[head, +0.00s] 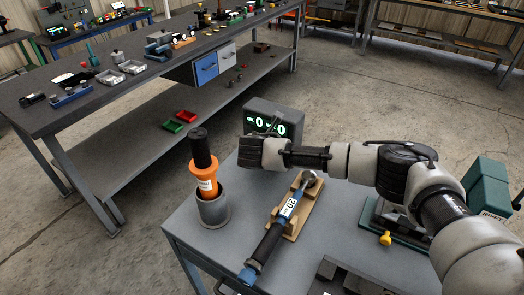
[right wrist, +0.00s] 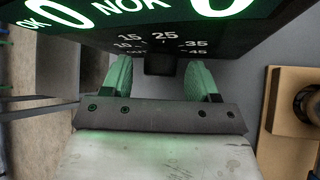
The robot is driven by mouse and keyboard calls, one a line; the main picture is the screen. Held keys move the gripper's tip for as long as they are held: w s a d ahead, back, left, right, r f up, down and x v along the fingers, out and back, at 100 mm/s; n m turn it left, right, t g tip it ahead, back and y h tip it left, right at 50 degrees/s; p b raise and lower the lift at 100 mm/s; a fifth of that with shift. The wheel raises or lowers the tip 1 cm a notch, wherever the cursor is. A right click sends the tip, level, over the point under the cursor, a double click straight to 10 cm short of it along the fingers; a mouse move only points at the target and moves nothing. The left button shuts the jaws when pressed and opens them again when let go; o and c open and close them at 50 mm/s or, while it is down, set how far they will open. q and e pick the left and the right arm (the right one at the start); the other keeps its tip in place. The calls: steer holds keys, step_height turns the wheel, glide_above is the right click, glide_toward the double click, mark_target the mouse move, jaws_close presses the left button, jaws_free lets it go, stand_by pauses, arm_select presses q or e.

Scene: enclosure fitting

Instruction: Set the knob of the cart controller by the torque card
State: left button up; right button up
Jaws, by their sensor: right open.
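The cart controller (head: 285,112) is a dark box at the far edge of the cart, its lit green display showing OK 0 and NOK 0. In the right wrist view its dark knob (right wrist: 160,65) sits below a printed scale (right wrist: 162,40) with marks such as 15, 25, 35 and 45. My right gripper (right wrist: 160,75) is open, with one green-lit finger on each side of the knob and a gap to each. In the head view the gripper hides the knob. The knob's pointer cannot be made out. I cannot identify a torque card. My left gripper is not in view.
A torque wrench (head: 269,239) with a white label, apparently reading 20, lies on a wooden holder (head: 298,222). An orange and black tool (head: 206,175) stands in a grey cup (head: 213,211). A teal box (head: 487,185) is at the right. A long workbench (head: 150,85) stands behind.

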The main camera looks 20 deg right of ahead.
steer(key=c, duration=0.9)
steer(key=shift+s+f+m+t+y, duration=0.1)
steer(key=shift+f+m+t+y, duration=0.05)
steer(key=shift+m+t+y, duration=0.35)
steer(key=shift+d+f+t, duration=0.1)
steer(key=shift+t, duration=0.5)
steer(key=shift+f+m+t+y+b, duration=0.1)
steer(key=shift+m+t+y+b, duration=0.65)
steer(key=shift+b, duration=0.2)
steer(key=shift+m+t+b, duration=0.35)
